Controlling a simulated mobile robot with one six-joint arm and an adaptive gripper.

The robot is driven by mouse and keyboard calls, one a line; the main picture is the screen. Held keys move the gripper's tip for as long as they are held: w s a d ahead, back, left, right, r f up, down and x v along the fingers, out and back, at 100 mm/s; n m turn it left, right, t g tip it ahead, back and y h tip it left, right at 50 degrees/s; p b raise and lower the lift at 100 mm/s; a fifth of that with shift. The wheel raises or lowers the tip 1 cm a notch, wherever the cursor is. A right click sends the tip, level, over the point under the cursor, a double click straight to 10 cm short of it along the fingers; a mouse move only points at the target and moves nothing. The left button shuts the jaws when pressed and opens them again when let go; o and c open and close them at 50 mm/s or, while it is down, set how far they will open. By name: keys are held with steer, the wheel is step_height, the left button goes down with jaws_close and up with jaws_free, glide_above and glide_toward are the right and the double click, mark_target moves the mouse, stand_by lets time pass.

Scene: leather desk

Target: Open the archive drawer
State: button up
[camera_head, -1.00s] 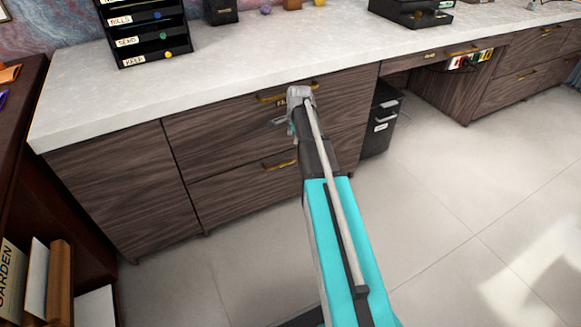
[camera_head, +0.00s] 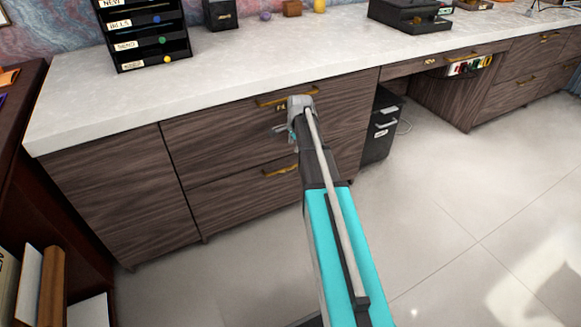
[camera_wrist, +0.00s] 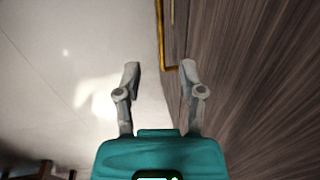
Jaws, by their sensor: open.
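A dark wood drawer unit under the pale stone counter has an upper drawer (camera_head: 225,130) and a lower drawer (camera_head: 240,197), both closed. The upper drawer has a brass handle (camera_head: 270,102) and a small label, partly hidden by my arm. The lower drawer has its own brass handle (camera_head: 280,170). No label reading archive is legible. My gripper (camera_head: 281,131) is in front of the upper drawer, just below its handle. In the wrist view my open gripper (camera_wrist: 160,67) is empty, and a brass handle (camera_wrist: 161,25) lies ahead, nearly between the fingertips. Contact is not visible.
The counter (camera_head: 215,80) carries a black letter organizer (camera_head: 118,35) and a black tray (camera_head: 405,15). A black cabinet (camera_head: 383,130) stands right of the drawers. A bookshelf edge (camera_head: 85,235) is at left. The tiled floor (camera_head: 460,200) at right is open.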

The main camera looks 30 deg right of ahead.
mark_target(291, 167)
steer(key=shift+w+f+b, duration=0.4)
steer(key=shift+f+b, duration=1.55)
steer(key=shift+f, duration=0.1)
steer(key=shift+w+f+b, duration=0.45)
steer(key=shift+f+b, duration=1.55)
steer(key=shift+f, duration=0.05)
steer(key=shift+w+f+b, duration=0.4)
steer(key=shift+f+b, duration=1.55)
steer(key=shift+f, duration=0.1)
steer(key=shift+c, duration=0.3)
jaws_close()
steer(key=shift+a, duration=0.15)
